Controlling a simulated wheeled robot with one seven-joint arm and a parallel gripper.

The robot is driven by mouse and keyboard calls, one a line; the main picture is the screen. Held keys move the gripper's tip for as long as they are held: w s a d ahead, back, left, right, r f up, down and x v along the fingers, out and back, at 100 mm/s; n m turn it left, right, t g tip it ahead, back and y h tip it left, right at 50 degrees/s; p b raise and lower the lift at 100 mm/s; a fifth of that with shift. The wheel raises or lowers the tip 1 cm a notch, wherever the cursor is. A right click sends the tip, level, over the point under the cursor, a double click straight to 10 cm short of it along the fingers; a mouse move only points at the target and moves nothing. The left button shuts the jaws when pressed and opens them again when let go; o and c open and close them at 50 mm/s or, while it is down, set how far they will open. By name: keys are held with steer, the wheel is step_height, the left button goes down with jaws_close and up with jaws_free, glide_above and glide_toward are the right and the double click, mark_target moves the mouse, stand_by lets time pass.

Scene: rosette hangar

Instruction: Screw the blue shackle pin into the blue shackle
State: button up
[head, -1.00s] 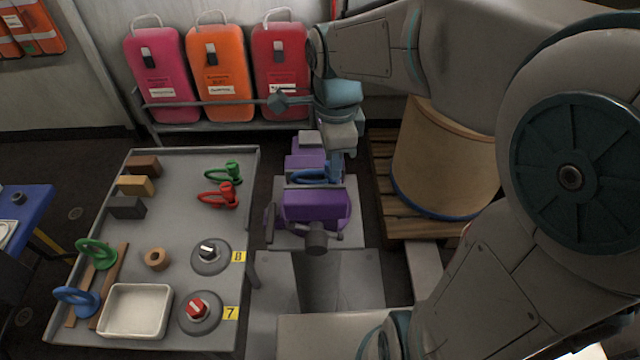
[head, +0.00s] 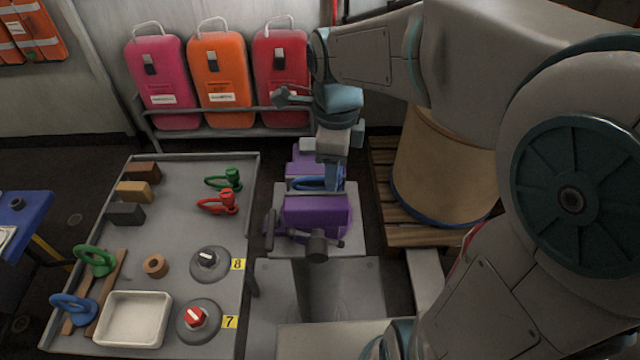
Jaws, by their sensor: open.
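The blue shackle (head: 312,184) lies in the purple vise (head: 316,212), its loop showing to the left of my gripper's fingers. My gripper (head: 334,184) is open and points down at the right end of this shackle, between the vise jaws. The blue shackle pin cannot be told apart from the blue fingers there. I cannot tell whether the fingers touch it or how deep it sits. Another blue loop (head: 74,307) rests on wooden strips at the left front of the grey table (head: 180,232).
A green shackle (head: 226,179), a red shackle (head: 220,203), several blocks, a white tray (head: 134,319) and two round dials (head: 208,262) stand on the table. A large drum (head: 443,168) on a pallet is close right of the vise. Coloured cases (head: 222,80) line the wall behind.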

step_height(320, 180, up, 14)
steer(key=s+d+f+n+t, duration=0.1)
steer(key=d+f+n, duration=0.4)
steer(key=n, duration=0.5)
steer(key=s+d+f+n+t, duration=0.2)
steer(key=s+d+f+n, duration=0.2)
steer(key=f+n, duration=0.6)
steer(key=shift+s+d+f+p, duration=0.25)
steer(key=shift+s+d+p, duration=0.1)
steer(key=shift+d, duration=0.25)
